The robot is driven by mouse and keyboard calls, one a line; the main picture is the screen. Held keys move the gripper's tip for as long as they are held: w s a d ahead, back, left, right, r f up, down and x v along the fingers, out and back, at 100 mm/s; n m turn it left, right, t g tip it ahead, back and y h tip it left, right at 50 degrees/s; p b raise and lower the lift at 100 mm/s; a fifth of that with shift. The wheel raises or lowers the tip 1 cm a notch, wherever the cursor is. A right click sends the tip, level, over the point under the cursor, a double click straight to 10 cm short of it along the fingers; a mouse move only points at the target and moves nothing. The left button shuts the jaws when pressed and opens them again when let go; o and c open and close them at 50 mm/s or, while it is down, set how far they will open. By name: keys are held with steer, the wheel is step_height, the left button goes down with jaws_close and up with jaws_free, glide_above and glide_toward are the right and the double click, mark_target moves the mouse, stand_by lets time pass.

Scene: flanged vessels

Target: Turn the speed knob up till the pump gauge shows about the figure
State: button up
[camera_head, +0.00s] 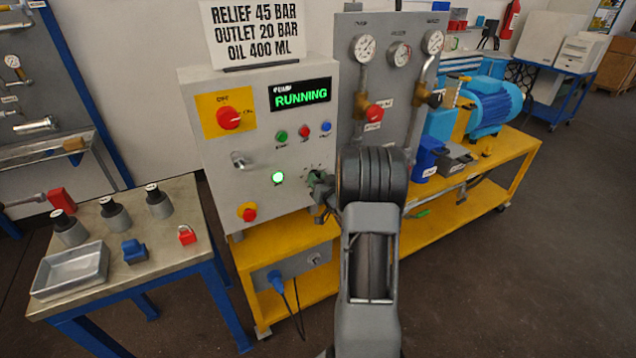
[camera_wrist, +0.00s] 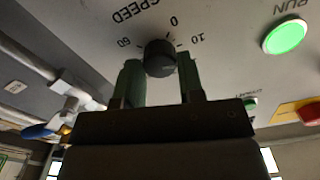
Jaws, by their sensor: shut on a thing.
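The black speed knob (camera_wrist: 160,58) sits on the grey panel among upside-down marks that include 0, 10 and 60, by the word SPEED. Its pointer setting is too small to tell. My gripper (camera_wrist: 161,80) has its two green fingers on either side of the knob, shut on it; in the head view (camera_head: 318,182) my arm mostly hides this spot. Three round gauges, left (camera_head: 364,47), middle (camera_head: 399,54) and right (camera_head: 433,42), are on the grey board; their needles cannot be read, nor which is the pump gauge. A card (camera_head: 252,35) reads RELIEF 45 BAR, OUTLET 20 BAR, OIL 400 ML.
The control box display (camera_head: 300,94) reads RUNNING in green, and the green run light (camera_head: 278,178) is lit. A red rotary switch (camera_head: 228,117) and a red stop button (camera_head: 248,212) project from the box. A blue motor (camera_head: 492,105) stands on the yellow bench (camera_head: 420,235).

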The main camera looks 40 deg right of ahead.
steer(key=o, duration=0.9)
steer(key=s, duration=0.4)
steer(key=s+a+b, duration=0.1)
steer(key=s, duration=0.4)
steer(key=s+a, duration=0.1)
steer(key=s, duration=0.3)
steer(key=shift+s+b, duration=0.3)
steer(key=shift+s, duration=0.05)
